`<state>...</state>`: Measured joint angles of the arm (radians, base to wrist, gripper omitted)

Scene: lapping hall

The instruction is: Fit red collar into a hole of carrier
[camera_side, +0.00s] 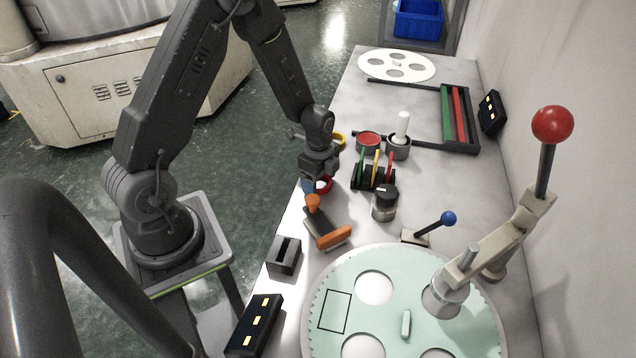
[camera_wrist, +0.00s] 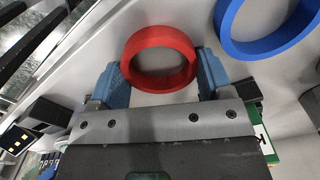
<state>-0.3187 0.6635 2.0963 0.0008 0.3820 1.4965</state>
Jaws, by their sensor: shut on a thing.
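The red collar (camera_side: 326,184) is a plain ring between the blue fingers of my gripper (camera_side: 317,187), at the table's left edge. In the wrist view my gripper (camera_wrist: 163,78) is shut on the red collar (camera_wrist: 160,33), with one finger against each side of its outer wall. Whether the collar touches the table or hangs just above it, I cannot tell. The carrier (camera_side: 318,290) is a pale green toothed disc with several large round holes, lying at the near end of the table, apart from the gripper. A lever arm's foot stands over its right hole.
A lever with a red ball (camera_side: 552,124) rises over the carrier's right. A blue ring (camera_wrist: 232,38) lies near the collar. A yellow ring (camera_side: 340,139) is behind the gripper.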

